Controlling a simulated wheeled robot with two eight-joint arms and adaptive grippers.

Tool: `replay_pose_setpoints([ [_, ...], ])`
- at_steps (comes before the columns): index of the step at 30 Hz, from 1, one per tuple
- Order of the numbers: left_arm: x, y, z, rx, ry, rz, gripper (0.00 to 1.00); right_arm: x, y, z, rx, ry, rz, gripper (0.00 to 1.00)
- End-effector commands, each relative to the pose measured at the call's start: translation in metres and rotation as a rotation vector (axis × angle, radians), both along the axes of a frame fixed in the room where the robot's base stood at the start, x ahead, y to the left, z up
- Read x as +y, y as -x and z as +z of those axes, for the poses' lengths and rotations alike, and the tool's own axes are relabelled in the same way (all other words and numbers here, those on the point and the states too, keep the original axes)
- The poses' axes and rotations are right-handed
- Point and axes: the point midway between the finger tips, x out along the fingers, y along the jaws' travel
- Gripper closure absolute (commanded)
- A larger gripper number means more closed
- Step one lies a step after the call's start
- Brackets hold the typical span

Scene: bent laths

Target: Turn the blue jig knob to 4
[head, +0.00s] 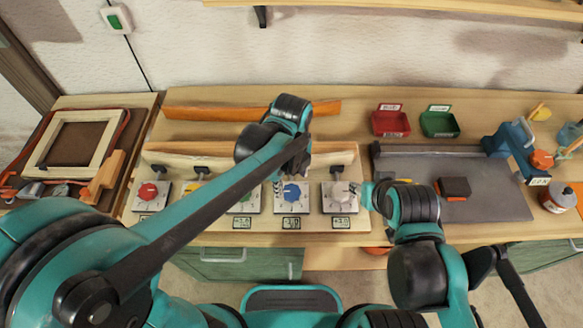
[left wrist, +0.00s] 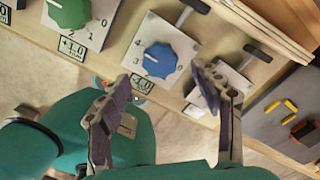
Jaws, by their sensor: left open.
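The blue jig knob (head: 292,192) sits on a pale plate in the row of knobs on the bench.
A green knob (left wrist: 68,12) and the grey knob's plate flank the blue one. Black-handled clamps stand behind the knobs. A red bin (head: 390,122), a green bin (head: 439,123) and a dark grey plate (head: 425,180) lie to the right. A framed board (head: 75,143) lies left.

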Motion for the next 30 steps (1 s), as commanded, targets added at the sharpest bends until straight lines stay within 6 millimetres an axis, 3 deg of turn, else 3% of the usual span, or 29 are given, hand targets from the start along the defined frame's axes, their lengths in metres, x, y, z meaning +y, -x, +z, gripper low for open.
replay_pose_setpoints([
  [6, 0.0, 0.0, 0.044, 0.0, 0.0, 0.0, 0.35, 0.0, 0.0, 0.0, 0.0, 0.0, 0.0, 0.61],
  [12, 0.0, 0.0, 0.064, 0.0, 0.0, -0.001, 0.35, 0.0, 0.0, 0.0, 0.0, 0.0, 0.0, 0.61],
  [30, 0.001, 0.001, 0.066, -0.002, 0.001, 0.007, 0.35, 0.0, 0.0, 0.0, 0.0, 0.0, 0.0, 0.61],
])
